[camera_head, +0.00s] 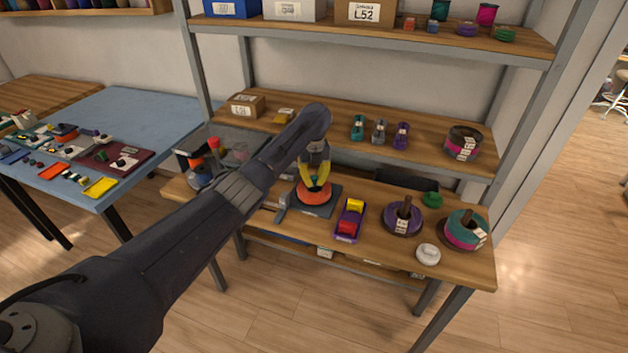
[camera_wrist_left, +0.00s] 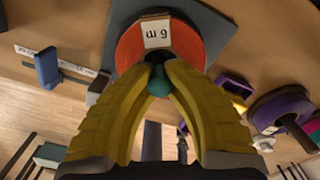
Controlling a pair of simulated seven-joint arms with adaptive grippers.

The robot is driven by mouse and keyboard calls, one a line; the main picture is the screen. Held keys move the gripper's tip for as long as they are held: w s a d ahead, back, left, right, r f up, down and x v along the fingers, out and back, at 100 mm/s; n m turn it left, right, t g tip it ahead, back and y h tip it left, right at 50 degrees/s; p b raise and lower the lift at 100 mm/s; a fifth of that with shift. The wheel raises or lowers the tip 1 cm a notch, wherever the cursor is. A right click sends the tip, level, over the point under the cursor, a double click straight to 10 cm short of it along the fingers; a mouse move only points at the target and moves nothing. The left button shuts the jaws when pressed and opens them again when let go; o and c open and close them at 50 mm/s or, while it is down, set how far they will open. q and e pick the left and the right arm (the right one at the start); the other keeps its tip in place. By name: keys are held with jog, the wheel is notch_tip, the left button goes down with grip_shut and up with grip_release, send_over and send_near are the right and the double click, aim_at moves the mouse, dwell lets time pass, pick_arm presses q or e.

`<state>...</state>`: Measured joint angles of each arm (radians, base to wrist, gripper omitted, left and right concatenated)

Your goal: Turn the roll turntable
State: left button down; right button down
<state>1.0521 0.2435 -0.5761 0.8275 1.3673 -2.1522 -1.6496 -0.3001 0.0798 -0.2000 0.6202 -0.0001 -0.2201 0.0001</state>
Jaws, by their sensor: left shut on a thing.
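The roll turntable (camera_head: 300,197) is an orange disc on a dark grey square base (camera_head: 322,211), on the wooden bench below the shelves. In the left wrist view the orange disc (camera_wrist_left: 188,32) fills the top and bears a white label reading "6 m" (camera_wrist_left: 156,33). My left gripper (camera_head: 315,186), with yellow fingers, comes down over the disc. In the left wrist view its fingertips (camera_wrist_left: 160,76) are shut on a small teal knob (camera_wrist_left: 159,84) at the disc's edge. My right gripper is in neither view.
Right of the turntable stand a purple tray (camera_head: 347,222) with red and yellow pieces, a purple roll (camera_head: 403,218), a white round piece (camera_head: 428,254) and a teal-and-pink roll (camera_head: 466,230). A clear bin (camera_head: 235,142) stands at left. A shelf (camera_head: 420,140) overhangs behind.

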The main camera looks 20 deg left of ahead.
pick_arm(q)
jog(key=shift+s+d+f+m, duration=0.1)
jog(key=shift+d+f+m, duration=0.1)
jog(key=shift+m, duration=0.3)
dwell(0.4)
jog(key=c, duration=1.2)
grip_release()
jog(key=shift+a+r, duration=0.1)
jog(key=shift+r, duration=0.05)
jog(key=shift+r, duration=0.1)
notch_tip(320, 180, up, 12)
